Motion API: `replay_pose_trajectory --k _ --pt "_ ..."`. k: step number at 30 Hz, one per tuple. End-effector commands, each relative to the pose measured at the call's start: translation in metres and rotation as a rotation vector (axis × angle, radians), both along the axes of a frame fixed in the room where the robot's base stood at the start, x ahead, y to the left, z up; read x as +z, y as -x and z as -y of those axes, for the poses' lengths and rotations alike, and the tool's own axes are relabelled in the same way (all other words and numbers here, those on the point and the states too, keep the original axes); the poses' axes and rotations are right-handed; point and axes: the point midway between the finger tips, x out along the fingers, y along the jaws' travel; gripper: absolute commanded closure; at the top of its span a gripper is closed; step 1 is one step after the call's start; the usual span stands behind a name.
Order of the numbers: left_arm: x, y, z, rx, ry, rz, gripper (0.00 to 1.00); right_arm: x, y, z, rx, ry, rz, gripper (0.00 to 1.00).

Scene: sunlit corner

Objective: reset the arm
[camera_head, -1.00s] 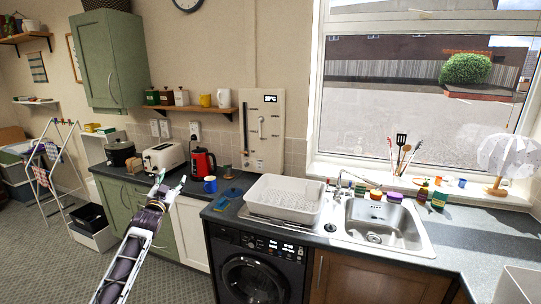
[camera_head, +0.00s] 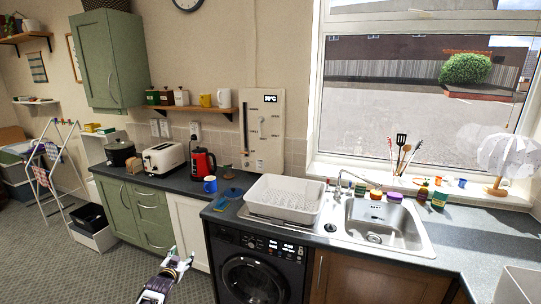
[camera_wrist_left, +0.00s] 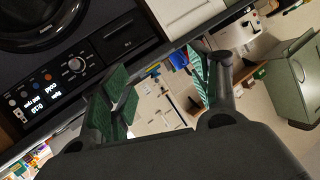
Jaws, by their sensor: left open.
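My left gripper (camera_head: 181,256) is low in the head view, in front of the base cabinets and left of the washing machine (camera_head: 258,268). Its fingers are apart and nothing shows between them. In the left wrist view the two green-padded fingers (camera_wrist_left: 158,88) are spread, with open space between them. The washing machine's control panel (camera_wrist_left: 72,78) shows there at the left, apart from the fingers. My right gripper is not in view.
The worktop above holds a blue mug (camera_head: 210,185), a red kettle (camera_head: 203,164), a toaster (camera_head: 164,158) and a white dish rack (camera_head: 284,200). A wall panel (camera_head: 262,130) hangs behind. The floor (camera_head: 105,275) left of the gripper is clear.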

Motion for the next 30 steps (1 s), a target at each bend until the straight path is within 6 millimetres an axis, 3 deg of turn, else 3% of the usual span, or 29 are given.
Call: replay_pose_trajectory --k 1,3,15,23,30 --pt "-0.024 0.011 0.003 0.0 0.006 -0.035 0.38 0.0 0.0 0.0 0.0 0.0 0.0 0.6" --pt "-0.053 0.026 0.006 0.001 0.01 -0.077 0.38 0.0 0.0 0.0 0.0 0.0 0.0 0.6" --pt "-0.205 0.13 0.024 0.007 0.037 -0.317 0.38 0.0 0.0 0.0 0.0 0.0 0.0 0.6" --pt "-0.29 0.214 0.038 0.011 0.054 -0.47 0.38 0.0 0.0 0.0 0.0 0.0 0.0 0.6" --pt "-0.357 0.301 0.051 0.014 0.068 -0.611 0.38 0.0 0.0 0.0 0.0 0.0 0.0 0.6"
